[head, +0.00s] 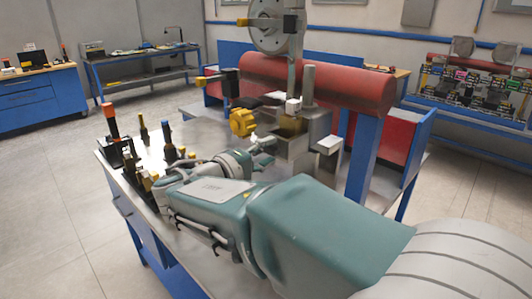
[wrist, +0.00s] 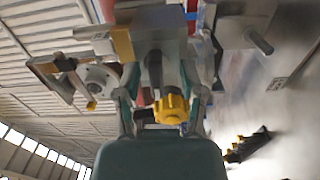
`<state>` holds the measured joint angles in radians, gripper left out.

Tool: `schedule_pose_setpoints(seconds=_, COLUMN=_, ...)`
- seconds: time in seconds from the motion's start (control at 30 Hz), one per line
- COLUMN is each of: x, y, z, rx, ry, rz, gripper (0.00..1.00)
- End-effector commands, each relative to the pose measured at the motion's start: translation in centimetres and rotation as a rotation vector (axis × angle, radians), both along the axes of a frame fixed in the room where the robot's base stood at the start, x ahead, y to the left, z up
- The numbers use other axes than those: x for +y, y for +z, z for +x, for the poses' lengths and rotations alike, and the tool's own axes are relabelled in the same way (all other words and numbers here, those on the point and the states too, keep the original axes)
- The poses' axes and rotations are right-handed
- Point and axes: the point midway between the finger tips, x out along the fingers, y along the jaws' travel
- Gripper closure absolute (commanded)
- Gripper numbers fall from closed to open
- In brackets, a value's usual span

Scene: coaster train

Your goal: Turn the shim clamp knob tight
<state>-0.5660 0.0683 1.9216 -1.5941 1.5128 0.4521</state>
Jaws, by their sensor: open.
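The yellow lobed knob (head: 243,122) sits on the side of the metal fixture on the bench, with a dark shaft behind it. In the wrist view the knob (wrist: 172,108) appears between the two fingers, nearer the right one. My gripper (head: 262,142) is close beside the knob in the head view, at the end of my teal arm. My gripper (wrist: 160,90) is open in the wrist view, with its fingers spread on either side. I cannot tell whether a finger touches the knob.
A red cylinder (head: 320,84) lies behind the fixture. A grey wheel (head: 270,25) stands above it. Several upright tools in dark holders (head: 128,152) stand on the bench's left side. A blue workbench (head: 40,95) stands far left, with open floor between.

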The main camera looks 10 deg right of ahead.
Motion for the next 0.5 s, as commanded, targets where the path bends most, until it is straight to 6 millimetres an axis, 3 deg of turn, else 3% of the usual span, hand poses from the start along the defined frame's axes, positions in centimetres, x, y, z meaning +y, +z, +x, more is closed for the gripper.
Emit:
schedule_pose_setpoints(seconds=0.17, x=0.8, y=0.1, z=-0.5, rx=-0.001, ry=0.003, rz=0.001, gripper=0.49)
schedule_pose_setpoints(seconds=0.5, x=6.4, y=-0.1, z=-4.4, rx=0.001, ry=0.006, rz=-0.001, gripper=0.49)
